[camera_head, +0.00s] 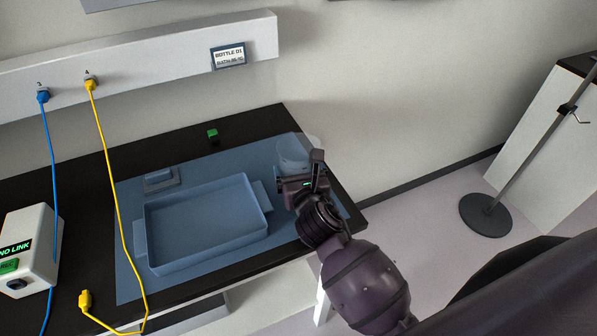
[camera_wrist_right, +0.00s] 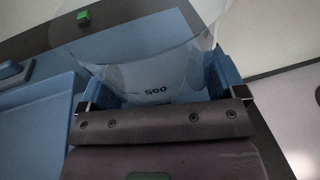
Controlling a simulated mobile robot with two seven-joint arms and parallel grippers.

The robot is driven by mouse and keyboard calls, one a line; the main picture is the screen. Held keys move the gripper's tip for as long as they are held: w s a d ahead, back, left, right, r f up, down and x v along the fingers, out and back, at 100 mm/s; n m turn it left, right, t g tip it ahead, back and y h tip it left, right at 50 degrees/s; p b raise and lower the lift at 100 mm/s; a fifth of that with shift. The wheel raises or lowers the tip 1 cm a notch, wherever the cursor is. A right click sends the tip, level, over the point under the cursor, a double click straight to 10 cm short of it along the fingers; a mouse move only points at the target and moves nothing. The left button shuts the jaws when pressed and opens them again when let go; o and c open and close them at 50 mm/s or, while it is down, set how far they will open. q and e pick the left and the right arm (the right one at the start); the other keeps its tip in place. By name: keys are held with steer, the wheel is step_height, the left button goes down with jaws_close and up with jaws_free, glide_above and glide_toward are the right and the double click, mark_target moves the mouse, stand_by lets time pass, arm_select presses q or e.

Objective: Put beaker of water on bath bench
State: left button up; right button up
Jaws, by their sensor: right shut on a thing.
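A clear beaker (camera_head: 297,150) is at the right end of the dark bench (camera_head: 247,117), over the blue mat (camera_head: 211,163). My right gripper (camera_head: 301,176) is shut on it. In the right wrist view the beaker (camera_wrist_right: 150,70) sits between the two blue finger pads, with a "500" mark facing the camera. The beaker looks upright. Whether its base touches the mat is hidden behind the gripper. I cannot make out a water level. My left gripper is not in view.
A blue tray (camera_head: 141,238) lies on the mat left of the beaker. A white box (camera_head: 30,250) reads "NO LINK". Yellow (camera_head: 112,190) and blue cables hang at left. The bench ends right of the beaker.

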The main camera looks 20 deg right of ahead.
steer(key=shift+f, duration=0.1)
steer(key=o, duration=1.1)
